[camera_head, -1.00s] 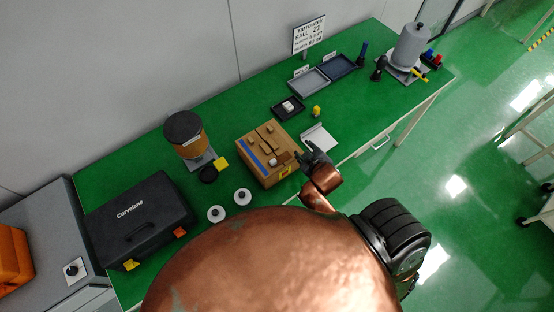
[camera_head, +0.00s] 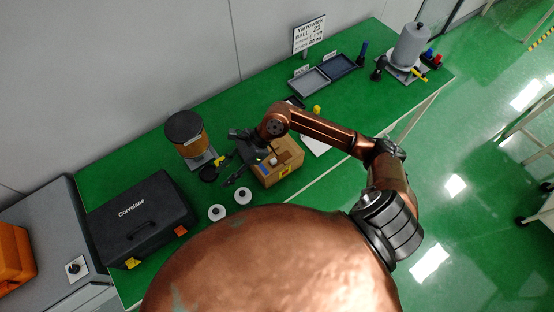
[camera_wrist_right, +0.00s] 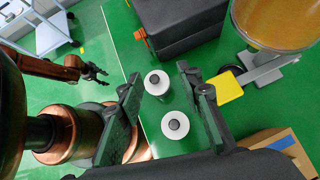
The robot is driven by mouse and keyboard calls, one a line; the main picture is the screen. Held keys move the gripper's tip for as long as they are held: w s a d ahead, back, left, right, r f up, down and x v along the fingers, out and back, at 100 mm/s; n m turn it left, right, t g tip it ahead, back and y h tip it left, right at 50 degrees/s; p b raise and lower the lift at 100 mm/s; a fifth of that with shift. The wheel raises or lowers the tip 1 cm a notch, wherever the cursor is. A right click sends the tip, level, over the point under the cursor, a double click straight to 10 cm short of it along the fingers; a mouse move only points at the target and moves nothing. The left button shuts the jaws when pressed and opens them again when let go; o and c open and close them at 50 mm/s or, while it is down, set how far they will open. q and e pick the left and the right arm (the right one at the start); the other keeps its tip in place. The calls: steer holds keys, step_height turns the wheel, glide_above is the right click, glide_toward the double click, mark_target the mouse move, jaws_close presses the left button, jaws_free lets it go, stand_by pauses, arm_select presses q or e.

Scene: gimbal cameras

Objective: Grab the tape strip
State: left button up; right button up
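A blue strip (camera_head: 263,170), which looks like the tape strip, lies on the top of a brown cardboard box (camera_head: 288,176). It also shows at the lower right of the right wrist view (camera_wrist_right: 287,142). My right gripper (camera_head: 227,171) is open and empty, above the table to the left of the box. In the right wrist view its two fingers (camera_wrist_right: 160,88) are wide apart, and the strip lies outside them. The right arm hides part of the box top. My left gripper (camera_wrist_right: 97,75) shows small in the right wrist view, fingers apart, away from the box.
Two white spools (camera_head: 243,195) (camera_head: 217,212) stand in front of the gripper. An amber cylinder with a black top (camera_head: 186,137) stands behind it, by a yellow block (camera_wrist_right: 229,88). A black case (camera_head: 138,220) is at left. Trays (camera_head: 309,84) lie farther back right.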

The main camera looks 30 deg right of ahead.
steer(key=w+d+f+n+h, duration=0.1)
steer(key=d+f+h, duration=0.15)
steer(key=d, duration=0.35)
steer(key=w+d+f+n+h, duration=0.1)
steer(key=d+f+h, duration=0.15)
steer(key=d, duration=0.25)
steer(key=g+h, duration=0.1)
steer(key=h, duration=0.3)
glide_above(275, 159)
steer(key=shift+a, duration=0.45)
steer(key=shift+d+f, duration=0.2)
steer(key=shift+f, duration=0.7)
steer(key=f, duration=0.1)
steer(key=f+p, duration=0.1)
steer(key=f, duration=0.1)
steer(key=f+p, duration=0.1)
steer(key=f, duration=0.1)
steer(key=shift+d, duration=0.3)
steer(key=shift+f, duration=0.45)
steer(key=c, duration=0.9)
steer(key=shift+o, duration=0.2)
steer(key=shift+r, duration=0.1)
